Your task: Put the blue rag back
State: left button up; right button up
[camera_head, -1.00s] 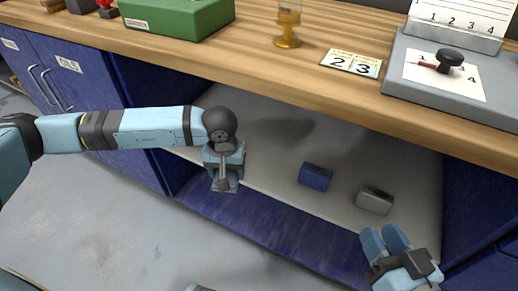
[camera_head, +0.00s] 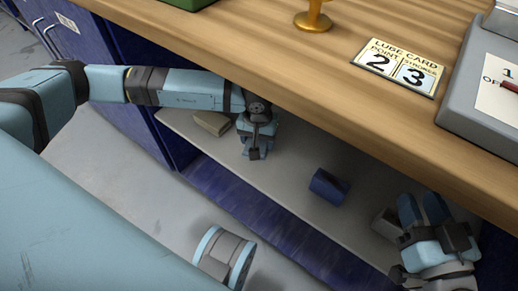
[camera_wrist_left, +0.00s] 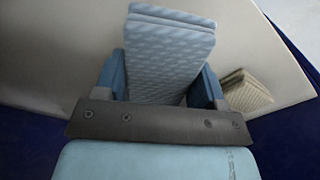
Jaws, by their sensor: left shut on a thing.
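The blue rag (camera_wrist_left: 165,55) is a pale blue, folded, patterned cloth. In the left wrist view it sits between the fingers of my left gripper (camera_wrist_left: 163,85), which is shut on it. In the head view my left gripper (camera_head: 256,148) points down at the left part of the shelf under the worktop; I cannot make out the rag clearly there. My right gripper (camera_head: 424,208) is at the lower right, over the shelf beside a grey block; its fingers look close together, and whether they are shut is unclear.
A beige folded cloth (camera_head: 212,122) lies on the shelf (camera_head: 290,165) left of my left gripper; it shows in the left wrist view (camera_wrist_left: 247,90). A dark blue roll (camera_head: 328,187) and the grey block (camera_head: 387,223) lie to the right. The worktop edge (camera_head: 330,125) overhangs the shelf.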

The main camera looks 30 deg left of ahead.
pick_arm(q)
notch_tip(320, 180, down, 4)
jog(key=shift+r+b, duration=0.25)
jog(key=shift+b, duration=0.45)
jog(key=shift+f, duration=0.25)
jog(key=shift+r, duration=0.1)
jog(key=shift+w+f, duration=0.1)
jog(key=shift+f, duration=0.1)
jog(key=o, duration=1.2)
pick_arm(e)
jog(key=shift+w+d+r+n+t, duration=0.15)
jog(key=shift+w+d+n+t, duration=0.25)
jog(key=shift+n, duration=0.3)
pick_arm(q)
jog(key=shift+r, duration=0.15)
pick_arm(e)
jog(key=shift+a+r, duration=0.1)
jog(key=shift+a, duration=0.05)
